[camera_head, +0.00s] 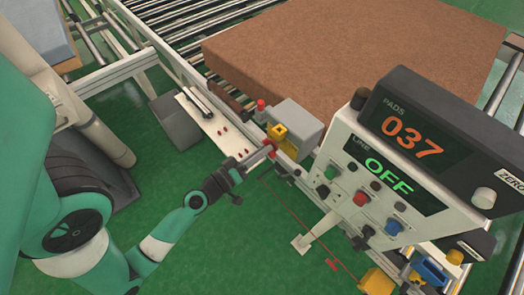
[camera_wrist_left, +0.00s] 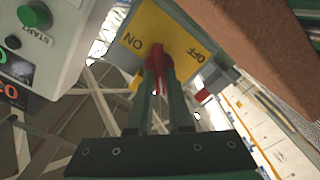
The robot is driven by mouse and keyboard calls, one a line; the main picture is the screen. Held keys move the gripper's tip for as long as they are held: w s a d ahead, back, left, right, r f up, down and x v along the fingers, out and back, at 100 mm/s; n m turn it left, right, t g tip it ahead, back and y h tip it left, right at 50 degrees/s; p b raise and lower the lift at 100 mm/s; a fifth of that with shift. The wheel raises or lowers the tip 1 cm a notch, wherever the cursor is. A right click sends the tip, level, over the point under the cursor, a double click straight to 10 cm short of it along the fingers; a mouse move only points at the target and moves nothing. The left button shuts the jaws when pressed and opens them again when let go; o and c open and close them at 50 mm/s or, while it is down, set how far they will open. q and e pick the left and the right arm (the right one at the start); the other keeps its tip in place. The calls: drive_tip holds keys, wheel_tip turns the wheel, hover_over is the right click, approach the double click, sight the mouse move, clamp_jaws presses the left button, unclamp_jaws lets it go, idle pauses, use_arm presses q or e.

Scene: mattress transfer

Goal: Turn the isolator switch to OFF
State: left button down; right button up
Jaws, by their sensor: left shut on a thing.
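The isolator switch is a grey box (camera_head: 300,124) with a yellow plate (camera_head: 278,132) on the conveyor's near side. In the left wrist view its yellow plate (camera_wrist_left: 185,38) reads ON to the left and OFF to the right, with the lettering upside down. My left gripper (camera_head: 270,147) reaches the switch front. In the left wrist view my left gripper (camera_wrist_left: 160,75) is shut on the red handle (camera_wrist_left: 159,58), which lies between the fingers. The handle sits between the two labels; its exact setting I cannot tell. My right gripper is not in view.
A control panel (camera_head: 340,130) with buttons stands right of the switch, its displays reading 037 and LINE OFF. A large brown mattress block (camera_head: 350,45) lies on the roller conveyor behind. A grey box (camera_head: 176,120) stands to the left.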

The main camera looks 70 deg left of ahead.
use_arm(q)
drive_tip(key=n, duration=0.9)
drive_tip(key=shift+a+f, duration=0.1)
drive_tip(key=shift+f, duration=0.2)
drive_tip(key=shift+n, duration=0.3)
drive_tip(key=c, duration=0.8)
unclamp_jaws()
drive_tip(key=shift+c, duration=0.2)
